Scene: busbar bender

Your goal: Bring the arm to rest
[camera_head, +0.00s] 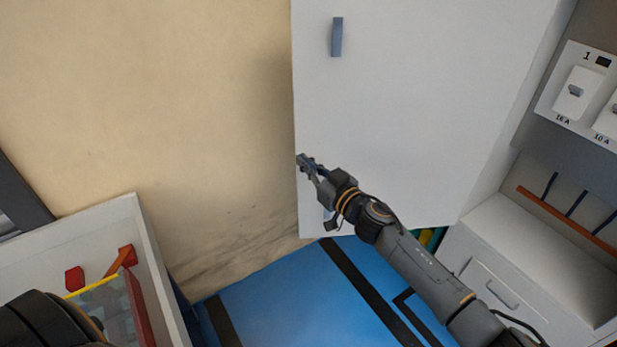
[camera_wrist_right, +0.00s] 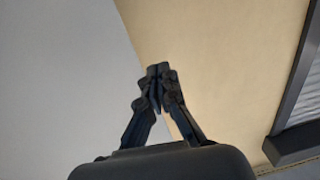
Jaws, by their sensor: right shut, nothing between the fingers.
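My right arm (camera_head: 425,270) reaches in from the lower right. Its gripper (camera_head: 305,163) is in front of the lower left part of a white cabinet door (camera_head: 420,90), near the door's left edge. Whether it touches the door I cannot tell. In the right wrist view the fingertips (camera_wrist_right: 159,72) meet with nothing between them, with the white panel on the left and the beige wall on the right. My left gripper is not in view; a dark rounded part shows at the lower left of the head view.
A white bin (camera_head: 150,245) with red pieces (camera_head: 75,278) stands at the lower left. A blue floor (camera_head: 290,300) with black stripes lies below. At the right are a grey-white drawer unit (camera_head: 490,285) and a switch panel (camera_head: 590,70). The beige wall (camera_head: 150,100) is bare.

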